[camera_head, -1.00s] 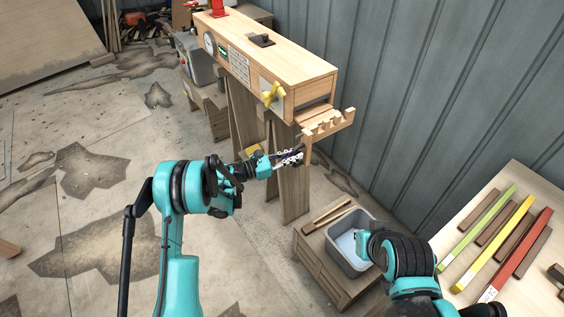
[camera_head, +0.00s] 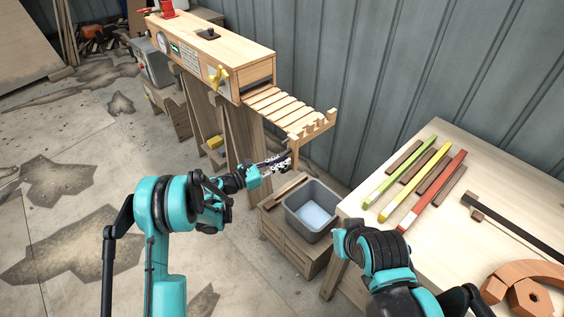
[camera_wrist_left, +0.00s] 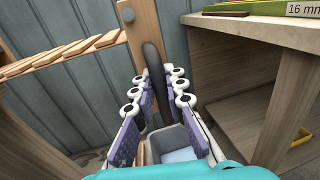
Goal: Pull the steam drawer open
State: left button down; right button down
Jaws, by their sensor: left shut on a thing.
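The wooden steam box (camera_head: 208,52) stands on legs along the metal wall. Its slatted drawer (camera_head: 277,104) sticks well out of the open right end, with a notched front board (camera_head: 314,127). My left gripper (camera_head: 285,160) is below that front board, shut on the drawer's dark upright handle. In the left wrist view, the dark handle (camera_wrist_left: 153,72) stands between the purple finger pads, and the drawer's slats (camera_wrist_left: 65,50) show at upper left. My right arm shows at lower right; its gripper cannot be made out.
A grey tub of water (camera_head: 312,208) sits on a low wooden cabinet (camera_head: 285,240) beneath the drawer. A workbench (camera_head: 432,148) with coloured and brown strips stands at right. Open floor lies at left.

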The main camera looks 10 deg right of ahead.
dwell(0.3)
pick_arm(q)
jog(key=c, duration=1.5)
grip_release()
jog(key=shift+c, duration=0.2)
jog(key=v, duration=1.2)
